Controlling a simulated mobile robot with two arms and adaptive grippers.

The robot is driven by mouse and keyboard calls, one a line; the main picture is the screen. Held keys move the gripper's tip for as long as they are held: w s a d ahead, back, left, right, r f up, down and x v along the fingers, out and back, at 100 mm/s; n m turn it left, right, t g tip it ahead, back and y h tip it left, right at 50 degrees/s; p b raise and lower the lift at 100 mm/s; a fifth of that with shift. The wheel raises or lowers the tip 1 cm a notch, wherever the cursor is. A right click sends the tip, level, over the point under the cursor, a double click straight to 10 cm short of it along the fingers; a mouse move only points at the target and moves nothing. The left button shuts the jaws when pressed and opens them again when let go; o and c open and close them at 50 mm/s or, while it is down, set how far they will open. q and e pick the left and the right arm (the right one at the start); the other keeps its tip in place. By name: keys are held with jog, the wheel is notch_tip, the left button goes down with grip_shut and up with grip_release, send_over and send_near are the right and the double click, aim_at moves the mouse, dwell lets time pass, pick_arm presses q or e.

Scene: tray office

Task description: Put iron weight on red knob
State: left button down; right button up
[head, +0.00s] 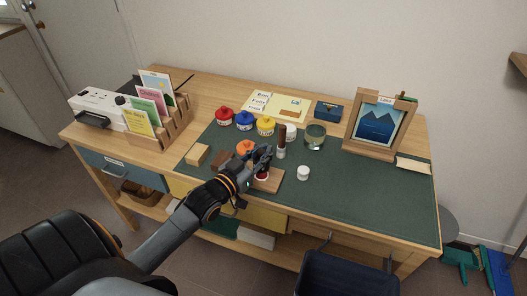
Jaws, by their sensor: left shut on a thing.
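My left gripper (263,154) is over the middle of the desk near its front edge. It is shut on a small dark thing, which seems to be the iron weight; the fingers mostly hide it and its outline blends with them. Just below the fingertips a red knob (262,177) shows partly, at a small wooden board (273,183) on the green mat. My wrist covers part of the board. I cannot tell whether the weight touches the knob. My right gripper is not in view.
Red (223,116), blue (243,120) and yellow (265,125) pots stand behind, an orange pot (245,147) closer. A dark-handled upright tool (281,142), glass bowl (315,136) and white pot (303,173) stand right of the gripper. The green mat (370,200) is clear at right.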

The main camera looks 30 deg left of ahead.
pick_arm(q)
jog(key=c, duration=1.2)
grip_release()
jog(key=shift+f, duration=0.1)
jog(key=shift+s, duration=0.15)
jog(key=s+a, duration=0.1)
jog(key=s, duration=1)
jog(key=shift+s, duration=0.3)
